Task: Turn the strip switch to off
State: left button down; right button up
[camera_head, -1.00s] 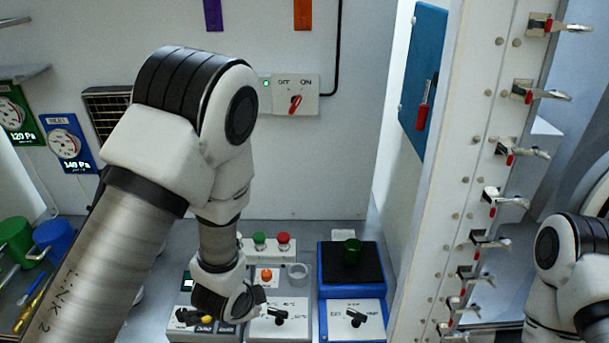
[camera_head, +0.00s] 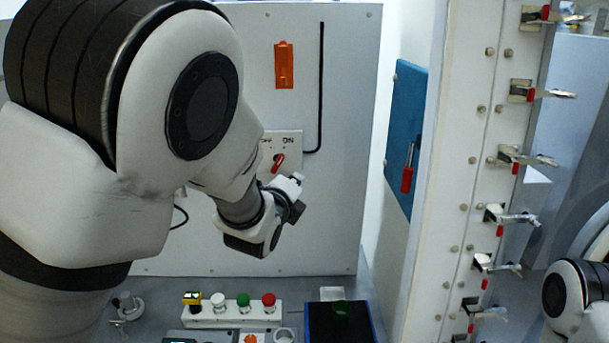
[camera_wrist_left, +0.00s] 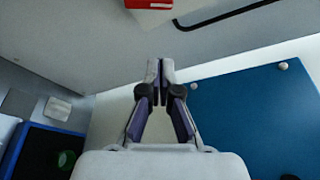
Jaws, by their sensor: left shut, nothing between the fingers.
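The strip switch (camera_head: 278,162) is a red knob on a pale wall plate, under the words OFF and ON. It leans up to the right, towards ON. The plate's left part is hidden behind my left arm. My left gripper (camera_head: 297,194) is just below and right of the knob in the head view, apart from it in the picture. Its fingers are shut and empty; they also show closed in the left wrist view (camera_wrist_left: 160,68). A red, white-edged piece (camera_wrist_left: 150,4) at that view's top is cut off; I cannot tell what it is. My right gripper is out of view.
A black cable (camera_head: 322,90) runs down the wall to the switch plate. An orange holder (camera_head: 284,65) hangs above. A blue panel (camera_head: 408,135) with a red handle is to the right. A button box (camera_head: 232,313) and blue-edged unit (camera_head: 310,322) stand below.

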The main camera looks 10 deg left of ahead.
aim_at(278, 164)
pick_arm(q)
jog(key=w+a+p, duration=0.2)
jog(key=w+p, duration=0.1)
jog(key=w+a+p, duration=0.1)
jog(key=shift+w+r, duration=0.25)
jog(key=shift+r, duration=0.1)
jog(key=n+b, duration=0.2)
jog(key=b, duration=0.2)
jog(key=a+r+n+t+b, duration=0.1)
jog(key=b, duration=0.3)
jog(key=shift+s+n+h, duration=0.2)
jog(key=shift+n+h, duration=0.2)
jog(key=shift+r, duration=0.15)
dwell(0.3)
